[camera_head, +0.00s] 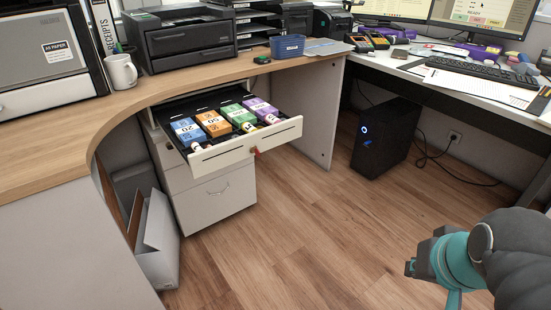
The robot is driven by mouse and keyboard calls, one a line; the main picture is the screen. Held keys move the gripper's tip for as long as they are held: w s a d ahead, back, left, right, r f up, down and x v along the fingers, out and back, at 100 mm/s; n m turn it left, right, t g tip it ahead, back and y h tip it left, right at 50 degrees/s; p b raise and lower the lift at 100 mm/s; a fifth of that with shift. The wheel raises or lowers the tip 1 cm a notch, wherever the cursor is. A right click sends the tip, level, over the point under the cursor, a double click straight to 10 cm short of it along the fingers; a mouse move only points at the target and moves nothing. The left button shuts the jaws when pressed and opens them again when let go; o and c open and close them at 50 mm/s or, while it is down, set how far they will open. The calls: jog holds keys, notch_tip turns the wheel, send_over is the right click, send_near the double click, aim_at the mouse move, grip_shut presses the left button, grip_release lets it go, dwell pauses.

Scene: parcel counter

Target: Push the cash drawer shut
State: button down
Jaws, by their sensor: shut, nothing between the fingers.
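The cash drawer (228,152) is pulled out from under the wooden counter, above a white cabinet. Its tray holds blue (187,130), orange (213,123), green (238,116) and purple (261,109) bundles of notes, with small coin rolls at the front. A key with a red tag (257,151) shows at the drawer front. My gripper (411,267) is at the lower right, at the end of my teal and dark grey arm. It looks shut and empty, and is well apart from the drawer, to its right. Its fingers show only small and partly.
The white cabinet (217,196) stands below the drawer. A grey open bin (157,245) stands left of it. A black computer tower (385,138) stands on the floor under the right desk. The wooden floor (315,230) between drawer and gripper is clear.

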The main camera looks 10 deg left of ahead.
jog(key=w+a+f+m+g+y+b, duration=0.1)
jog(key=w+a+m+y+b, duration=0.1)
jog(key=w+a+m+y, duration=0.65)
jog(key=m+t+y+b, duration=0.3)
jog(key=m+t+b, duration=0.2)
jog(key=m, duration=1.2)
send_near(282, 136)
jog(key=p+x, duration=0.2)
jog(key=x, duration=0.4)
jog(key=shift+s+a+r, duration=0.1)
jog(key=shift+t, duration=0.3)
